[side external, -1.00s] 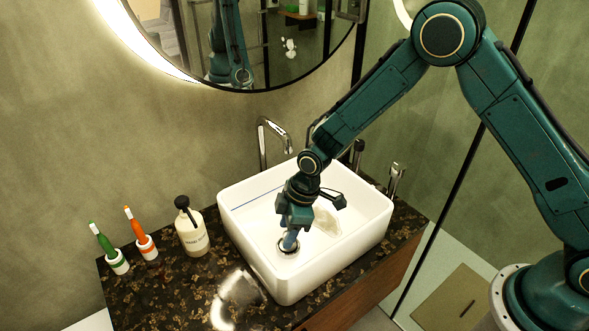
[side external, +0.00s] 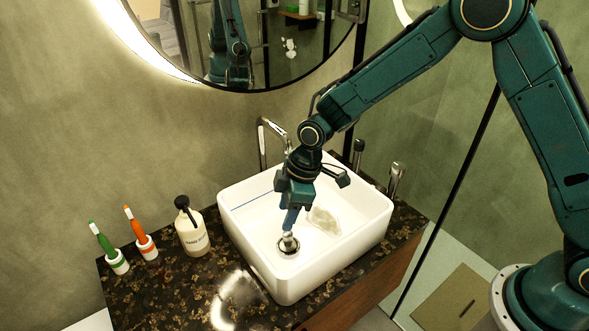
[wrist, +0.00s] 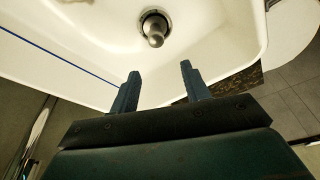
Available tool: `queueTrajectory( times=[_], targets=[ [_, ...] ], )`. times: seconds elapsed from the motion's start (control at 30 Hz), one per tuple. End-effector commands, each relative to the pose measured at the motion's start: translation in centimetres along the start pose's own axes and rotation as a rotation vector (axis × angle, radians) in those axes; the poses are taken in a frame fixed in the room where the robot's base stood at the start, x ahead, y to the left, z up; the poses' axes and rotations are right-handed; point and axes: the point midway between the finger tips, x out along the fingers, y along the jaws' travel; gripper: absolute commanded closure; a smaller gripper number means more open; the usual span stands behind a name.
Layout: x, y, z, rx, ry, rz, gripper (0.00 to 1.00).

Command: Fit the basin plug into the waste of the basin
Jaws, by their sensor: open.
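The basin plug (side external: 289,241) is a small metal piece with a rounded knob on top. It stands in the waste (side external: 287,249) of the white basin (side external: 262,265); whether it is fully seated I cannot tell. In the wrist view the plug (wrist: 154,32) leans a little within the dark ring of the waste (wrist: 145,17). My gripper (side external: 291,228) is just above the plug in the side view. In the wrist view its two fingers (wrist: 158,80) are apart with nothing between them, and the plug is beyond their tips.
A chrome tap (side external: 262,140) rises behind the basin. A soap bottle (side external: 193,235) and two toothbrushes in holders, one green (side external: 117,262) and one orange (side external: 146,247), stand on the dark counter (side external: 160,295) to the left. The basin walls surround my gripper.

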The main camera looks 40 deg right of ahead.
Motion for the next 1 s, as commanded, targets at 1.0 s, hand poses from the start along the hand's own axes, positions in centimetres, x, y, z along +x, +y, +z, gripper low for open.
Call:
queueTrajectory(
  times=[1.0],
  targets=[
    [-19.2,-1.4,6.6,0.364,0.045,0.172,0.53]
  ],
)
